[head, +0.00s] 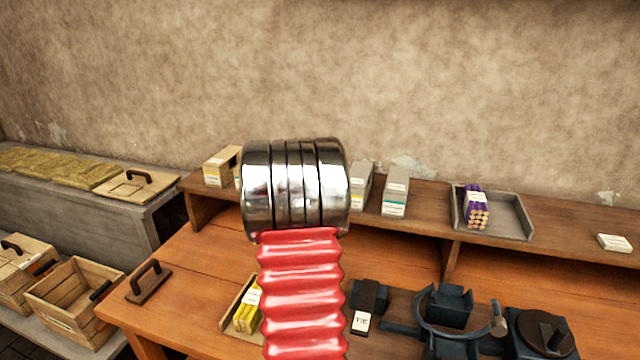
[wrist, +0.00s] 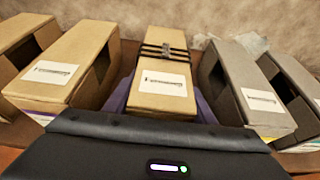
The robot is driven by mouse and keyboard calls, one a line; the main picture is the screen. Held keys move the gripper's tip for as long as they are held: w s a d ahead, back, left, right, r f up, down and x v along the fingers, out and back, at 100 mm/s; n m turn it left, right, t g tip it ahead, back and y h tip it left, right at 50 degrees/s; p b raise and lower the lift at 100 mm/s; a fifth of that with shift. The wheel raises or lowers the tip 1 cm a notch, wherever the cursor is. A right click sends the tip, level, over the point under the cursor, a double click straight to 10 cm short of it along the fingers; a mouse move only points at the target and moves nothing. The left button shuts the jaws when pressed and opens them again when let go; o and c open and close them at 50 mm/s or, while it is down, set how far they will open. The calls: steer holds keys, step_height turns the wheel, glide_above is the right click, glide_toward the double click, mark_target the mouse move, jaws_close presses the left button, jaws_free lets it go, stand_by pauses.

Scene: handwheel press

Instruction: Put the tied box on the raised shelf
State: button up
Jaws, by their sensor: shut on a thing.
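The tied box (wrist: 160,66) is a tan carton with dark bands and a metal clasp across its top and a white label. It is in the middle of the wrist view. My gripper (wrist: 162,104) is shut on it, with purple fingers along both its sides. The box is among other boxes along the raised shelf (head: 432,204), a brown wooden ledge at the back of the bench. Whether its bottom touches the shelf is hidden. In the head view my red and chrome arm covers the box and gripper.
Tan boxes (wrist: 62,70) stand to the left and grey boxes (wrist: 240,85) to the right, close by. A grey tray (head: 515,216) holding a purple bundle is farther right. A dark clamp-like fixture (head: 450,310) stands on the bench. Shelf space shows between grey boxes and tray.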

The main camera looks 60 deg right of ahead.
steer(key=shift+f, duration=0.2)
steer(key=o, duration=1.1)
steer(key=shift+r, duration=0.1)
steer(key=shift+a+r, duration=0.1)
steer(key=shift+a, duration=0.1)
steer(key=v, duration=1.1)
steer(key=shift+a, duration=0.3)
steer(key=shift+s, duration=0.1)
